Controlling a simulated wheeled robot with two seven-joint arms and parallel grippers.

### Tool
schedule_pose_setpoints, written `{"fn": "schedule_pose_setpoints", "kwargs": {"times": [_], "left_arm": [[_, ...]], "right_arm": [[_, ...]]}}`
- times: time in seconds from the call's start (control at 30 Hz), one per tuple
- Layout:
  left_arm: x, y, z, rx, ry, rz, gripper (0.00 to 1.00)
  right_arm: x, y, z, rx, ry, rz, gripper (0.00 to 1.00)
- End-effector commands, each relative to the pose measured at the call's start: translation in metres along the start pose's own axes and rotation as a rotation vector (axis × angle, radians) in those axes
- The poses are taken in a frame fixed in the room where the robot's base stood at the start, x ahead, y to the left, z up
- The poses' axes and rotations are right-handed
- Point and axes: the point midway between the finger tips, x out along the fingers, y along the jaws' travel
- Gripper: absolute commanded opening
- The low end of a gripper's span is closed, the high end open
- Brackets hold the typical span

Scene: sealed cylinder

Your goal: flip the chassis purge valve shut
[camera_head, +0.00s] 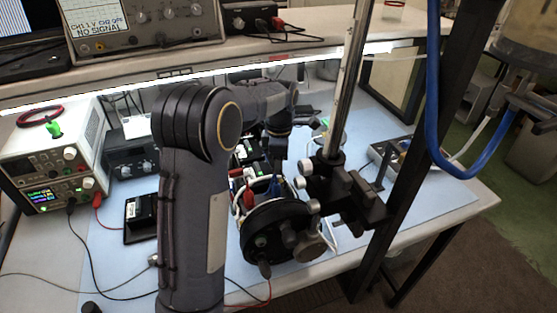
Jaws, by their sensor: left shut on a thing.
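The chassis (272,232) is a black round end plate with wired electronics behind it, above the blue mat at the bench's front. It is beside a clamp on a metal post. My left arm rises at the bottom centre, bends at the elbow and reaches over the back of the chassis. My left gripper (278,160) points down at the chassis's upper part, near red and blue pieces. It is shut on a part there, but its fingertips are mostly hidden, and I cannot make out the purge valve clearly. My right gripper is not in view.
The metal post (345,85) and black clamp (348,195) stand close to the chassis's right. A power supply (52,158) and black boxes are at the left, with loose cables on the blue mat (205,285). A shelf with an oscilloscope (140,25) runs behind.

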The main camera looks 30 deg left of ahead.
Motion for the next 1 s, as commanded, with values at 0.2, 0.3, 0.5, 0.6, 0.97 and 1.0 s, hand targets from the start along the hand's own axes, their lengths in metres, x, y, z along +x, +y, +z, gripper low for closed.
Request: {"fn": "schedule_pose_setpoints", "kwargs": {"times": [0.2, 0.3, 0.5, 0.6, 0.97, 1.0], "left_arm": [[0.0000, 0.0002, -0.0005, -0.003, 0.001, 0.001, 0.56], [0.0000, 0.0002, -0.0005, -0.003, 0.001, 0.001, 0.69], [0.0001, 0.0001, -0.0004, -0.004, 0.001, 0.000, 0.71], [0.0001, 0.0000, -0.0005, -0.004, 0.001, 0.000, 0.71], [0.0021, 0.0001, -0.0027, -0.125, 0.000, 0.001, 0.71], [0.0026, -0.0001, -0.0037, -0.174, 0.000, 0.001, 0.71]], "right_arm": [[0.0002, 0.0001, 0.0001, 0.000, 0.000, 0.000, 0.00], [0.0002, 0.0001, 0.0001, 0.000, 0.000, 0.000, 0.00], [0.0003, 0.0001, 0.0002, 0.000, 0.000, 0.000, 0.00], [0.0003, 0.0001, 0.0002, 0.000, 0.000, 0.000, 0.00], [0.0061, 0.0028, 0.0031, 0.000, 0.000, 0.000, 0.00], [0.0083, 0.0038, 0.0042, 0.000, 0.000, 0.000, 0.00]]}}
